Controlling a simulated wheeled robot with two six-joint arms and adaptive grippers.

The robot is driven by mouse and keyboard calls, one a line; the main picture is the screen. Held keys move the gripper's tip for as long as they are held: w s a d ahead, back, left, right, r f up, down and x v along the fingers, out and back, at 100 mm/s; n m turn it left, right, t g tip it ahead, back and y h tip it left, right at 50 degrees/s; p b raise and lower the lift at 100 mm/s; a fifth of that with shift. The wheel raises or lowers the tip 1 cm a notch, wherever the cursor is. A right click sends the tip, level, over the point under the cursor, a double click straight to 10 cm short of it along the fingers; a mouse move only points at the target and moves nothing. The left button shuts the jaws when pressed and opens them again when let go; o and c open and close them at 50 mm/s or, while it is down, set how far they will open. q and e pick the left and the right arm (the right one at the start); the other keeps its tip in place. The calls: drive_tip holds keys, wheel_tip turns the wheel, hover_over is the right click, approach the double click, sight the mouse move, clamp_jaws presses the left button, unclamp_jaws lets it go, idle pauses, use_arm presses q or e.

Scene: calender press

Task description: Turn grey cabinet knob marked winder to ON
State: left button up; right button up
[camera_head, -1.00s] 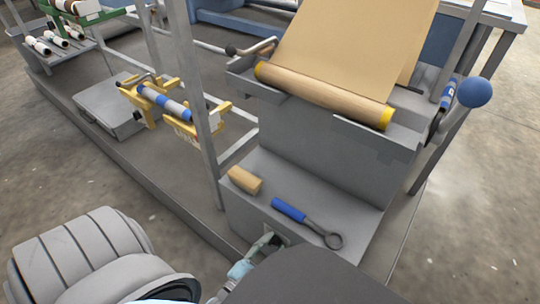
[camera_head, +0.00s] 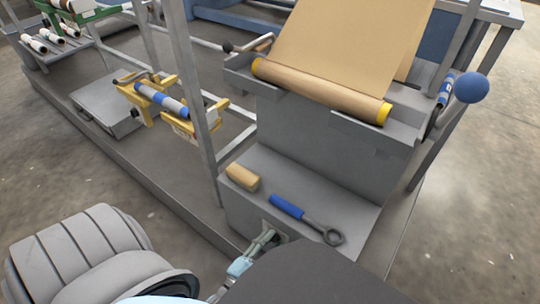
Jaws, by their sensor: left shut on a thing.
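The grey cabinet (camera_head: 240,214) stands at the lower middle, a low step below the roll of brown sheet. My left gripper (camera_head: 270,236) is at its front face, small and partly covered by a dark part of my own arm. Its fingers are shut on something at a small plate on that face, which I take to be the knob. The knob itself is hidden by the fingers, and neither its marking nor its pointer can be read. My right gripper is not in view.
On the cabinet top lie a wooden block (camera_head: 242,177) and a blue-handled wrench (camera_head: 289,208). A grey post (camera_head: 196,90) rises left of the cabinet. A crank with a blue ball (camera_head: 471,87) sticks out at the right. Floor at the right is clear.

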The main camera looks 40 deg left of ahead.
use_arm(q)
drive_tip(key=o, duration=1.1)
drive_tip(key=shift+c, duration=0.2)
drive_tip(key=shift+s, duration=0.1)
drive_tip(key=s, duration=1.2)
